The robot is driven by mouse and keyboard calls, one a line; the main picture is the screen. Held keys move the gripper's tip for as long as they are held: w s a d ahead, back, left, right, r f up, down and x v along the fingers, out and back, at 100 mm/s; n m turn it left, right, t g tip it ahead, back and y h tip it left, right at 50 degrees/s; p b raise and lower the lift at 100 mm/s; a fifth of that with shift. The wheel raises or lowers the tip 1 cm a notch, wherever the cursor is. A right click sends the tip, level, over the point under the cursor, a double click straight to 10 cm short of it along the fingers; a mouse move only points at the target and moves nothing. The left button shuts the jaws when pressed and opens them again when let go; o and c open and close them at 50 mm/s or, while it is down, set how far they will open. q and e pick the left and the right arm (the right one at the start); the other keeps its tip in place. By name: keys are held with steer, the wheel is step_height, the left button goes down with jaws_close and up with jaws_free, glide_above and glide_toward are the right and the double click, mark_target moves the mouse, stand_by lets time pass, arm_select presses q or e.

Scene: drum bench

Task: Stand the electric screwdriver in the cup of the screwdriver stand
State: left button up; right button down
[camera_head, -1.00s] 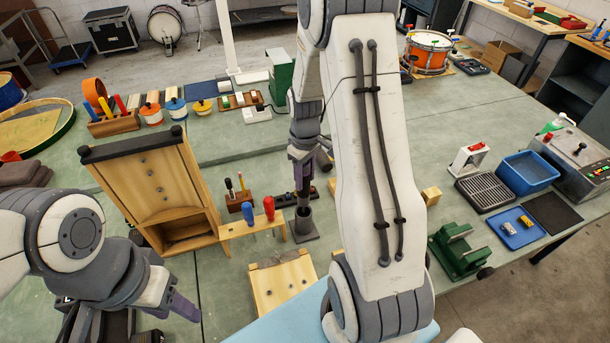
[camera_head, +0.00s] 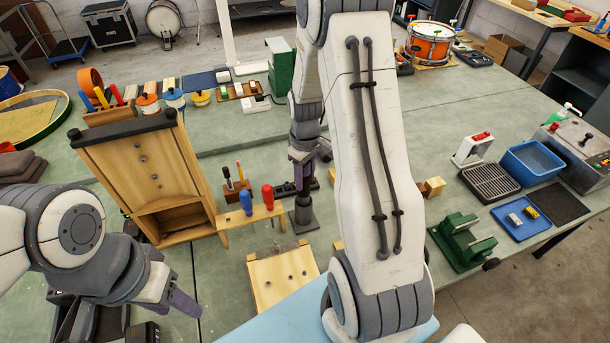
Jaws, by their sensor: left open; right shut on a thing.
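My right gripper (camera_head: 302,172) points down near the middle of the bench, above the screwdriver stand (camera_head: 303,218). It is shut on the electric screwdriver (camera_head: 303,190), a dark upright body of which only a short part shows between the fingers and the cup. The screwdriver's lower end appears to be inside the stand's dark cup; whether it rests on the bottom is hidden. My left gripper (camera_head: 183,303) is open and empty at the lower left, well away from the stand.
A wooden rack with blue and red handled tools (camera_head: 256,212) stands just left of the stand. A wooden cabinet (camera_head: 150,180) is further left. A wooden block with holes (camera_head: 283,278) lies in front. A green vise (camera_head: 462,243) stands to the right.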

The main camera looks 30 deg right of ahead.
mark_target(305, 185)
steer(key=shift+f+b, duration=1.05)
steer(key=shift+f, duration=0.6)
steer(key=shift+c, duration=1.6)
jaws_free()
step_height(305, 185, up, 11)
steer(key=shift+f+b, duration=0.2)
steer(key=shift+b, duration=0.75)
steer(key=shift+a, duration=0.15)
